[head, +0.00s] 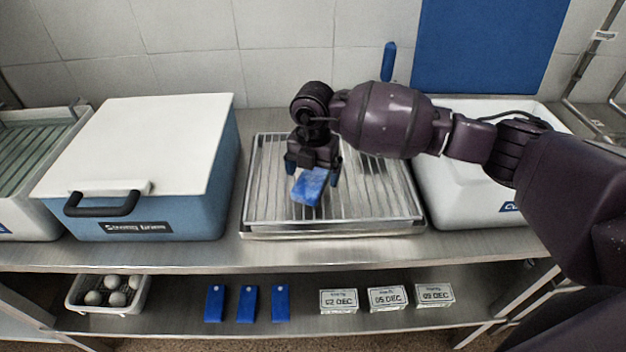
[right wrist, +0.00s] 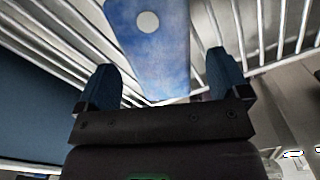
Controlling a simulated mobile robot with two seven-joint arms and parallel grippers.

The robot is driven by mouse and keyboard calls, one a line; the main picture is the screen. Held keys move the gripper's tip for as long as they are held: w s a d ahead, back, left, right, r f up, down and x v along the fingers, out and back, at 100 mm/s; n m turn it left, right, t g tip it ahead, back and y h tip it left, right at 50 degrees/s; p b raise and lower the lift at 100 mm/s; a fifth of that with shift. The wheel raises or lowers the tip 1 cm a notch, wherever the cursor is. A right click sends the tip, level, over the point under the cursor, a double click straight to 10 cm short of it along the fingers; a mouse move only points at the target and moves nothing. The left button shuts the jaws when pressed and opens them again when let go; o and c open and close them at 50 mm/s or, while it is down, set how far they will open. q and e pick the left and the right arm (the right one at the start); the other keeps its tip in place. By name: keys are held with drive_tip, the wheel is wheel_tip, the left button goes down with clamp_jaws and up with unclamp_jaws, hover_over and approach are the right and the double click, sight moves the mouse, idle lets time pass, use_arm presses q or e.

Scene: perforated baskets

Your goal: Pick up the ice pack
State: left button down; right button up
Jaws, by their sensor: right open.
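The ice pack (head: 309,187) is a small blue slab over the metal rack tray (head: 378,195) in the middle of the counter. In the right wrist view the ice pack (right wrist: 155,45) shows a pale round spot and lies between the fingers. My right gripper (head: 313,170) is above the tray, right at the ice pack. Its two blue-tipped fingers (right wrist: 168,75) are apart, with visible gaps on both sides of the pack. I cannot tell whether the pack touches the rack bars. My left gripper is not in view.
A blue cooler box (head: 160,215) with a white lid stands left of the tray. A white bin (head: 450,185) stands to the right, partly behind my arm. The lower shelf holds blue packs (head: 248,303), date-marked white boxes (head: 388,299) and an egg basket (head: 75,300).

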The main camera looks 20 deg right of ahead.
wheel_tip(320, 180, down, 2)
drive_tip(key=c, duration=1.2)
drive_tip(key=shift+r, duration=0.1)
